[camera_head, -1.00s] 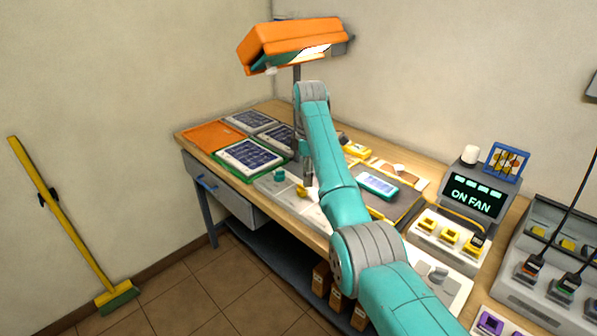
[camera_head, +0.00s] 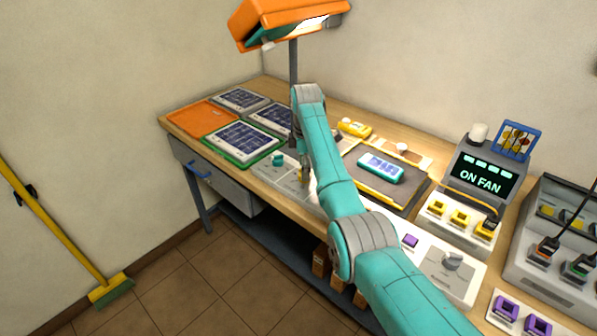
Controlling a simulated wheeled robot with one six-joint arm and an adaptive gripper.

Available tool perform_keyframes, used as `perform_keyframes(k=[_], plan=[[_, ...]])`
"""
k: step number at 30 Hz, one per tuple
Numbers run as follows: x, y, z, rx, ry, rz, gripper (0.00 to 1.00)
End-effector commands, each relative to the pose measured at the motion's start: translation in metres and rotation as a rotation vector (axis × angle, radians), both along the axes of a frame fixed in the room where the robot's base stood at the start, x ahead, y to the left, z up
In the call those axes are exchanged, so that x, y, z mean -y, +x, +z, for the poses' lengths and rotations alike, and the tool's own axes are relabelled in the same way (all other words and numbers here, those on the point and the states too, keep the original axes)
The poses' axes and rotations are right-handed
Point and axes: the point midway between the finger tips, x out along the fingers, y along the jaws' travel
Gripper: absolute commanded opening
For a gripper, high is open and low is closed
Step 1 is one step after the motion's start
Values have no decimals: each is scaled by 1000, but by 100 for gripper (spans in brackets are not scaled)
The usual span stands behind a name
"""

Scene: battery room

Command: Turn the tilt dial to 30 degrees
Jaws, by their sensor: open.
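A pale control plate (camera_head: 268,173) lies on the workbench in front of the solar panels, with a teal knob (camera_head: 278,160) at its left part. No scale or angle mark on it is readable. My gripper (camera_head: 305,178) points down over the right part of this plate, right of the teal knob; it is small and partly hidden by my arm. It appears empty, and whether it touches anything there cannot be told. I cannot tell from labels which knob is the tilt dial.
An orange lamp (camera_head: 285,18) hangs over the bench. Solar panels (camera_head: 243,140) lie at the left. A dark mat (camera_head: 405,206) with a teal handheld device (camera_head: 380,167) lies right of my arm. An "ON FAN" console (camera_head: 480,180) stands behind the right-hand panel.

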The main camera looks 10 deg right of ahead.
Motion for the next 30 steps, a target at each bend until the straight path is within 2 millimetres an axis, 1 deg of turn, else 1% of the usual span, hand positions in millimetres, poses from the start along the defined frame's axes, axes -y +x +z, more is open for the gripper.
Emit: perform_keyframes(k=[1,3,6,15,16,17,18,20,21,22,23,30], plan=[[3,-1,-6,-1,0,-1,67],[6,-1,-12,0,0,-1,67],[8,-2,-16,0,0,0,67],[8,-2,-18,1,0,1,67],[8,-2,-18,1,0,1,62],[8,-2,-18,1,0,1,55],[8,-2,-18,1,0,1,45],[8,-2,-18,1,0,1,30],[8,-2,-18,1,0,1,20],[8,-2,-18,1,0,1,12],[8,-2,-18,1,0,1,7],[8,-2,-18,1,0,-11,7]])
